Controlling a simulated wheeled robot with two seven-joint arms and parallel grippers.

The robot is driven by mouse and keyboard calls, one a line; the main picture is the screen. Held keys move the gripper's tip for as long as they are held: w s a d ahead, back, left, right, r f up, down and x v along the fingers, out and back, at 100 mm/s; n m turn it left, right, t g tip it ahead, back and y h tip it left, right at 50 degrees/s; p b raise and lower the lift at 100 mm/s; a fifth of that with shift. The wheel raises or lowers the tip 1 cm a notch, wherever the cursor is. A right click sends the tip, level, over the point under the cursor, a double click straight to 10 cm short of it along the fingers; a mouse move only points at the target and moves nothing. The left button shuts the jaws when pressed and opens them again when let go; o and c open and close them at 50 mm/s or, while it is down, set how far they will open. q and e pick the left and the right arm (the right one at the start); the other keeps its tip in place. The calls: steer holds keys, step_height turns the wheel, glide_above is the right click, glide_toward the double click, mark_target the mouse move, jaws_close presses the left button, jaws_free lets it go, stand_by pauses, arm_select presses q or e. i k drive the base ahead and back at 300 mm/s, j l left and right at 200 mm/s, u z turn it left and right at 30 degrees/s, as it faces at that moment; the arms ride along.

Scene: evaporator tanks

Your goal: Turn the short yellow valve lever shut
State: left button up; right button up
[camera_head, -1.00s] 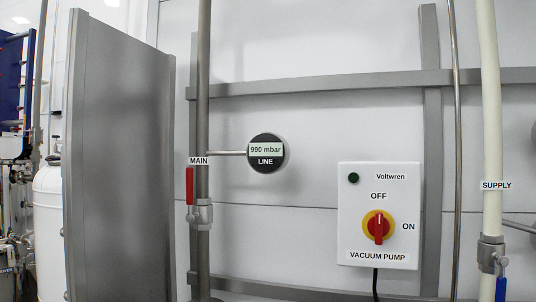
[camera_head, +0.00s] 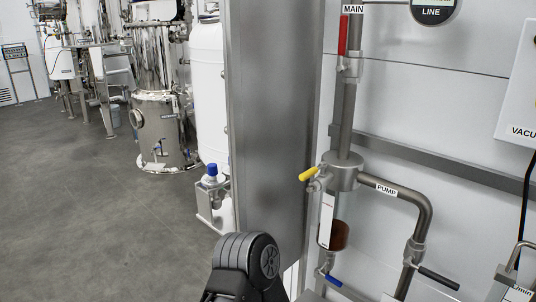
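The short yellow valve lever (camera_head: 309,174) sits right of centre, beside the wide fitting (camera_head: 342,172) at the foot of the MAIN pipe. It sticks out to the left, roughly level, across the line of the vertical trap below it. The trap (camera_head: 327,220) has a white label and a brown lower part. Neither gripper shows in the head view. A black rounded arm link of mine is at the bottom middle, below and left of the lever, apart from it.
A grey metal panel (camera_head: 270,130) stands just left of the lever. Nearby are a red lever (camera_head: 343,36), a blue lever (camera_head: 333,280) below, and a black lever (camera_head: 438,278) on the PUMP pipe (camera_head: 405,196). Steel tanks (camera_head: 160,110) stand behind; open grey floor lies left.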

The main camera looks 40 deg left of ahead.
mark_target(323, 165)
steer(key=u, duration=0.9)
